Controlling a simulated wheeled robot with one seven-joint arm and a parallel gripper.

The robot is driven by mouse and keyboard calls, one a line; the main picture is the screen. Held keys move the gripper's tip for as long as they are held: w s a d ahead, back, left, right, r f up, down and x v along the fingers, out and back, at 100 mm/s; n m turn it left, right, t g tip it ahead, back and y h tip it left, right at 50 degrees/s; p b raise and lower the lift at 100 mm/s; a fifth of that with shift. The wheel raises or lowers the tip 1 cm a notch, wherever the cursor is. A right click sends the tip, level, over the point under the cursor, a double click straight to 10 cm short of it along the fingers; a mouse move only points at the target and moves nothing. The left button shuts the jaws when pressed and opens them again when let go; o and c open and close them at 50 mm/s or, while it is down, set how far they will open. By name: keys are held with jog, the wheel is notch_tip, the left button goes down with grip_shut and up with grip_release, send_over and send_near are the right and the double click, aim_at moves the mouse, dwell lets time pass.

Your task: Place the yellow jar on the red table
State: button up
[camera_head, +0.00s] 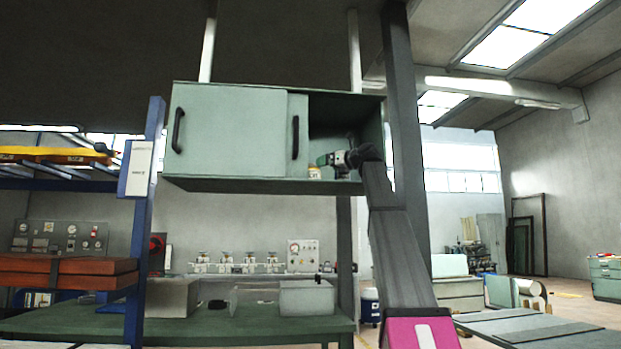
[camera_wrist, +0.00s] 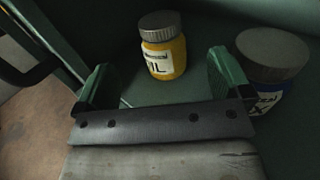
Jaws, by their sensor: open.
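The yellow jar (camera_wrist: 165,52) has a grey ribbed lid and a white label with dark letters. It stands upright on the floor of the green wall cabinet. In the head view the jar (camera_head: 314,173) is small, at the cabinet's open right part. My gripper (camera_wrist: 158,82) is open, with one green finger to the left and one to the right. The jar stands just beyond the fingertips, roughly centred between them, and no contact is visible. In the head view my gripper (camera_head: 324,160) reaches into the cabinet. I cannot identify a red table for certain.
Reddish-brown slabs (camera_head: 65,272) lie at lower left near a blue post (camera_head: 146,220). A green workbench (camera_head: 240,322) stands below.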

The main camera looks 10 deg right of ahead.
aim_at(313, 168)
jog(key=x, duration=0.9)
jog(key=shift+w, duration=0.1)
jog(key=c, duration=1.2)
jog(key=shift+c, duration=0.2)
